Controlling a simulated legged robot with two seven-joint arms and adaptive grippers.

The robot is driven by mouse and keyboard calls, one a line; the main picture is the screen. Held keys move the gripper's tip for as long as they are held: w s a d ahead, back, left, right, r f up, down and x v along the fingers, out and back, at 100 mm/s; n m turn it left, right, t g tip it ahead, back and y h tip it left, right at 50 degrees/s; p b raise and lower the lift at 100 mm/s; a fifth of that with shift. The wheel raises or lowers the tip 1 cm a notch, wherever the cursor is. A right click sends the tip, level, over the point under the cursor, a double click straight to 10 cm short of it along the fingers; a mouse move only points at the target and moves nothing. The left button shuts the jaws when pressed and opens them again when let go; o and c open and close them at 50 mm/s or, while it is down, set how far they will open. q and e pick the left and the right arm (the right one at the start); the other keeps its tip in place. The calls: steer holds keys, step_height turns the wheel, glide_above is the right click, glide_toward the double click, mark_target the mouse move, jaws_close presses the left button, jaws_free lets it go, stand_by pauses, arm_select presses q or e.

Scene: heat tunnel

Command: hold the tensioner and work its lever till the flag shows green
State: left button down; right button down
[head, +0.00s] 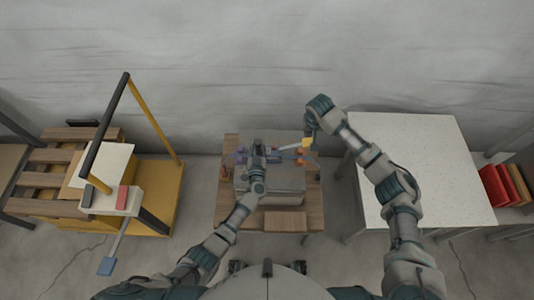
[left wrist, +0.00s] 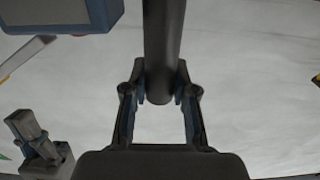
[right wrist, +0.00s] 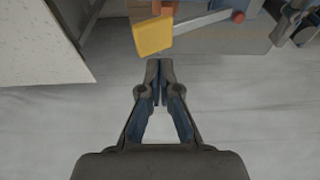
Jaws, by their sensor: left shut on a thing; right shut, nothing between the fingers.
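The tensioner (head: 278,157) sits on the grey block on the small wooden table in the head view. Its pale lever has a yellow end pad (head: 309,143), which also shows in the right wrist view (right wrist: 153,36) with the grey lever bar (right wrist: 208,22). My left gripper (head: 258,146) is shut on a dark round handle (left wrist: 162,45), seen between its fingers in the left wrist view. My right gripper (right wrist: 160,65) is shut and empty, with its tips close to the yellow pad and apart from it in the picture. I cannot make out the flag or its colour.
The grey block (head: 270,190) rests on the wooden table (head: 228,205). A white speckled table (head: 425,170) stands to the right. A yellow-based stand (head: 160,205) with a black and yellow frame and a wooden pallet (head: 45,175) are left. A wall is behind.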

steer(key=shift+f, duration=0.1)
steer(key=shift+s+x, duration=0.2)
steer(key=shift+x, duration=0.6)
steer(key=shift+s+x, duration=0.2)
steer(key=shift+x, duration=0.6)
steer(key=shift+f, duration=0.15)
steer(key=shift+d+f, duration=0.3)
steer(key=shift+f, duration=0.25)
steer(key=shift+d+f, duration=0.25)
steer(key=shift+f, duration=0.5)
steer(key=shift+d+f, duration=0.15)
steer(key=shift+f, duration=0.45)
steer(key=shift+d+f, duration=0.15)
steer(key=shift+f, duration=0.45)
steer(key=w+r+v, duration=0.1)
steer(key=w+v, duration=0.1)
steer(key=v, duration=0.6)
glide_above(310, 141)
steer(key=a, duration=0.1)
steer(key=shift+s+a, duration=0.15)
